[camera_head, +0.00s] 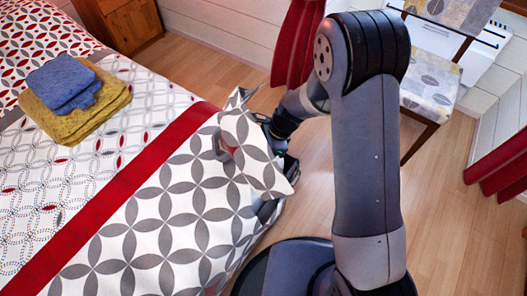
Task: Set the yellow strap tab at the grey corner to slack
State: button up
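I see no yellow strap tab in this view. A bed cover (165,215) with grey and white petal shapes lies over the near end of the bed. A raised, peaked piece of the same patterned cloth (252,160) stands at the bed's right edge. My gripper (283,165) is at that edge, just behind and to the right of this cloth.
Folded yellow towels (100,115) with a blue one (62,82) on top lie on the bed. A patterned chair (428,95) stands at the back right by a white heater (485,58). Red curtains (297,45) hang behind. Wooden floor (450,230) is clear at the right.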

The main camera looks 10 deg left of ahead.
jog(key=shift+c, duration=0.5)
grip_shut()
jog(key=shift+s+a+p, duration=0.2)
jog(key=shift+s+a, duration=0.1)
jog(key=shift+a, duration=0.35)
jog(key=shift+s+a+p, duration=0.15)
jog(key=shift+s+a, duration=0.1)
jog(key=shift+a, duration=0.4)
jog(key=shift+o, duration=0.5)
grip_release()
